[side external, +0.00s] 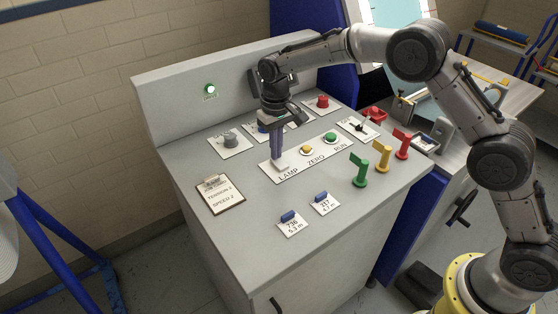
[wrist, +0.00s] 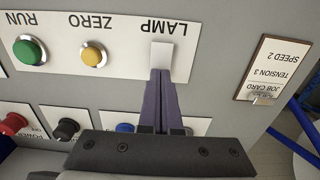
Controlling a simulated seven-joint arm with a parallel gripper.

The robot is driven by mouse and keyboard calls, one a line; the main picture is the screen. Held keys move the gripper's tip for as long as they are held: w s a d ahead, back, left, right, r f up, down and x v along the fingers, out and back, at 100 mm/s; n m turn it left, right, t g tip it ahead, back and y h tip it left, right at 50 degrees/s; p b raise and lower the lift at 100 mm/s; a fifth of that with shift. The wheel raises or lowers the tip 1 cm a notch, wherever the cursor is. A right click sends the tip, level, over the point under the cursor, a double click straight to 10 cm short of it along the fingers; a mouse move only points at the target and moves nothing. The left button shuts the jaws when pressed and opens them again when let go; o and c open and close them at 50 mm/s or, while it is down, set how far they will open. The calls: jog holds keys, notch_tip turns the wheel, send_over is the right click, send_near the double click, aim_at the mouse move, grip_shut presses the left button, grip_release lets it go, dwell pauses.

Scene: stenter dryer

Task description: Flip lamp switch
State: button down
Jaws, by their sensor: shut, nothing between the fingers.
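The lamp switch (wrist: 162,56) is a white rocker on the white plate marked LAMP, ZERO and RUN, which also shows in the side view (side external: 317,155). My gripper (wrist: 161,74) is shut and empty, pointing down at the switch. Its fingertips appear at the near edge of the rocker in the wrist view. In the side view my gripper (side external: 277,158) stands over the LAMP end of the plate and hides part of the switch. I cannot tell whether the tips touch it. A green lamp (side external: 210,89) on the back panel looks lit.
The yellow ZERO button (side external: 306,149) and green RUN button (side external: 330,137) sit on the same plate. Green (side external: 361,168), yellow (side external: 382,154) and red (side external: 402,143) levers stand to the right. A job card (side external: 220,194) lies left, and knobs stand behind.

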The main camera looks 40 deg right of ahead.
jog(key=shift+f, duration=0.2)
jog(key=shift+r, duration=3.55)
